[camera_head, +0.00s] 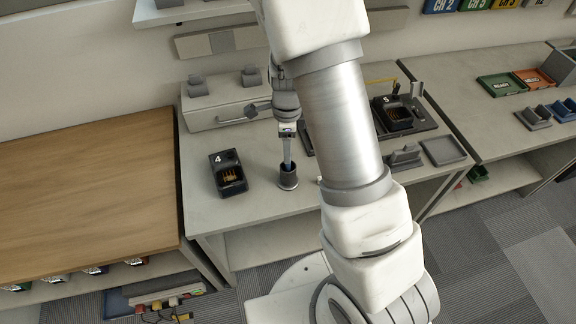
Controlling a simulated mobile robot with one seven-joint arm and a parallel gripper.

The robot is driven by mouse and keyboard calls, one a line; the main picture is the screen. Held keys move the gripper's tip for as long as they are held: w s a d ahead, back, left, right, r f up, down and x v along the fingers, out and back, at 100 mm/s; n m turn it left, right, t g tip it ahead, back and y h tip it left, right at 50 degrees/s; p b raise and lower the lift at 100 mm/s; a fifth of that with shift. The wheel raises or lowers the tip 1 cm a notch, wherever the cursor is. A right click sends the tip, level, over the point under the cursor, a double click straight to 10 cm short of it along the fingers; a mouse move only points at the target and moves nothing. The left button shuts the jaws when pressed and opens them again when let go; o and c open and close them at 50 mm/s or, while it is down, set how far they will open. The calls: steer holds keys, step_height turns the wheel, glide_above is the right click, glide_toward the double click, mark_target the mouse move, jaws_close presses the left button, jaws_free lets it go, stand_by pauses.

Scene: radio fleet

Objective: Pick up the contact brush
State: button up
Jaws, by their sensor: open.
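A dark round cup (288,178) stands on the grey worktop. A slim blue-grey upright piece (287,154), which looks like the handle of the contact brush, rises out of it; its lower end is hidden in the cup. My gripper (287,132) is directly above the cup, pointing down and open. Its fingertips are at or just above the top of the upright piece. At this size I cannot tell whether the jaws are around it or where the fingers end and the handle begins.
A black charger marked 4 (228,173) stands left of the cup. A black charger marked 5 (393,115) sits on a dark mat behind my arm. A grey tray (443,151) lies at right. A wooden table (85,195) adjoins at left. The worktop in front of the cup is clear.

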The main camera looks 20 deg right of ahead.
mark_target(288, 166)
steer(key=shift+w+d+f, duration=0.15)
steer(key=shift+w+f, duration=0.05)
steer(key=shift+f, duration=1.3)
steer(key=shift+w+d+f, duration=0.1)
steer(key=shift+w+f, duration=0.05)
steer(key=shift+f, duration=1.35)
jaws_close()
